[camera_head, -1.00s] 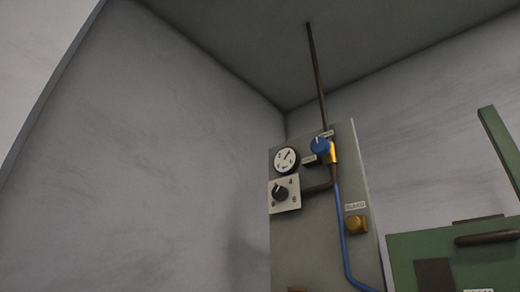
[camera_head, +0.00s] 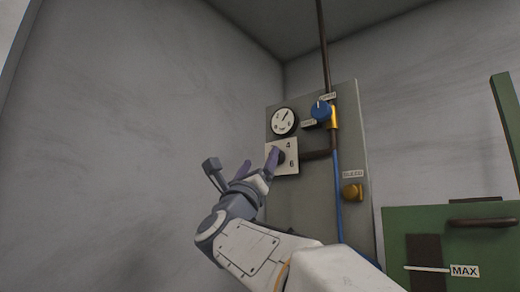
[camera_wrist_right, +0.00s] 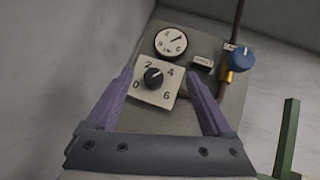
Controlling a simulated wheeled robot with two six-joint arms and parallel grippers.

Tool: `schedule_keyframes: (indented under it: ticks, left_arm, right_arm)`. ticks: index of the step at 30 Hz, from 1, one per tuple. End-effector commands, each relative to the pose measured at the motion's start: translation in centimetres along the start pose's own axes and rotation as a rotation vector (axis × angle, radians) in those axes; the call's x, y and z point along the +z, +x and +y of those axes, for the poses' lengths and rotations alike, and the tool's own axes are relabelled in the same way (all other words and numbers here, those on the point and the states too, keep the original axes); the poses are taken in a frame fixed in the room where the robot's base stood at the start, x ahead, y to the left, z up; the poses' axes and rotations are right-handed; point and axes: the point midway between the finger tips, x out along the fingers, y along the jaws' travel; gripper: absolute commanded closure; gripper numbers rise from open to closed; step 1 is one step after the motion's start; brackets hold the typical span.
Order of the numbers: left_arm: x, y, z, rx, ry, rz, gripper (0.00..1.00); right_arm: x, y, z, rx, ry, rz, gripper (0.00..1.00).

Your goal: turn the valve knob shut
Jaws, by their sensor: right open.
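A blue knob (camera_head: 321,111) sits on a brass fitting at the upper right of a grey panel (camera_head: 308,205); it also shows in the right wrist view (camera_wrist_right: 242,58). A black knob (camera_wrist_right: 153,77) is on a white plate (camera_wrist_right: 141,93) marked 0, 2, 4, 6, its pointer up and right between 2 and 4. In the head view a finger partly hides this plate (camera_head: 290,158). My right gripper (camera_wrist_right: 161,75) is open and empty, its purple fingers on either side of the black knob in the picture. Contact cannot be told. My left gripper is out of view.
A round gauge (camera_head: 284,121) is above the white plate. A dark pipe (camera_head: 322,50) and a blue tube (camera_head: 339,195) run along the panel. A green machine (camera_head: 484,220) stands at right. Grey walls close the left and back.

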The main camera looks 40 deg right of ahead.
Motion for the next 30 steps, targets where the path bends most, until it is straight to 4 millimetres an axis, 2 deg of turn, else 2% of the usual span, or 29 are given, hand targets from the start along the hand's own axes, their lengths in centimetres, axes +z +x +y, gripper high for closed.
schedule_keyframes:
  ticks: [1, 3, 6, 7, 11, 24, 30]
  left_arm:
    - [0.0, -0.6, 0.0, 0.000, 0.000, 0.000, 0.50]
    - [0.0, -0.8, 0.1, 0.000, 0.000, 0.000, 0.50]
    - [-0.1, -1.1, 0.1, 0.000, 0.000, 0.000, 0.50]
    - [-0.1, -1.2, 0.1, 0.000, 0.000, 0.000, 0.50]
    - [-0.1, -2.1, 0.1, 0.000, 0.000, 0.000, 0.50]
    - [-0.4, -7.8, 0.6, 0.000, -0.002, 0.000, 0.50]
    - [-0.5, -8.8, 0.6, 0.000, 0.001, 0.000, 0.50]
  right_arm:
    - [0.1, 1.5, -3.6, -0.122, 0.072, 0.006, 0.15]
    - [0.1, 2.2, -7.4, -0.255, 0.161, 0.002, 0.15]
    - [0.0, 2.5, -10.6, -0.372, 0.237, -0.010, 0.15]
    - [0.0, 2.6, -11.2, -0.391, 0.251, -0.013, 0.15]
    - [0.1, 3.6, -12.3, -0.420, 0.269, -0.017, 0.15]
    - [0.0, 10.4, -15.2, -0.413, 0.265, -0.017, 0.15]
    - [-0.3, 11.8, -15.7, -0.410, 0.267, -0.016, 0.15]
